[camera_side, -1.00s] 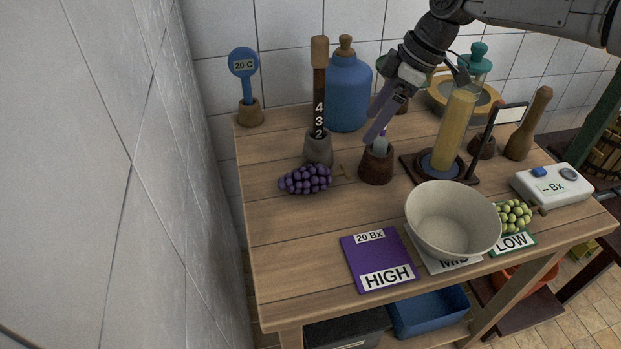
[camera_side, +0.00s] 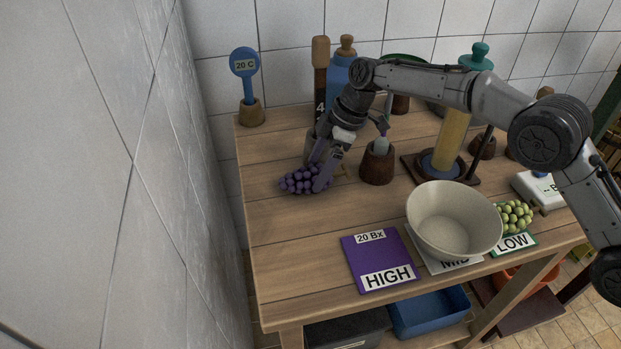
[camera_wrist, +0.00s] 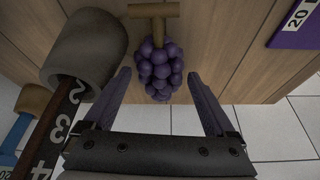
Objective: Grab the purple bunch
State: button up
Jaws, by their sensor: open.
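The purple bunch (camera_side: 299,180) of grapes lies on the wooden table at the left, below the grey holder with the numbered stick. In the wrist view the bunch (camera_wrist: 159,70) lies between and ahead of my two fingers, its brown stem (camera_wrist: 154,10) pointing to the top. My gripper (camera_side: 318,176) is low over the bunch, and one finger covers part of its right side in the side view. In the wrist view my gripper (camera_wrist: 160,82) is open, with a gap on both sides of the bunch. Whether a finger touches it I cannot tell.
The grey holder (camera_wrist: 84,50) with the numbered stick stands close to the left finger. A brown holder (camera_side: 377,164) stands to the right of my gripper. A purple HIGH card (camera_side: 378,262), a cream bowl (camera_side: 452,222) and green grapes (camera_side: 514,215) lie further front and right.

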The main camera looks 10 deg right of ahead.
jog(key=shift+x, duration=0.85)
jog(key=shift+c, duration=0.2)
jog(key=c, duration=1.2)
jog(key=shift+r, duration=0.1)
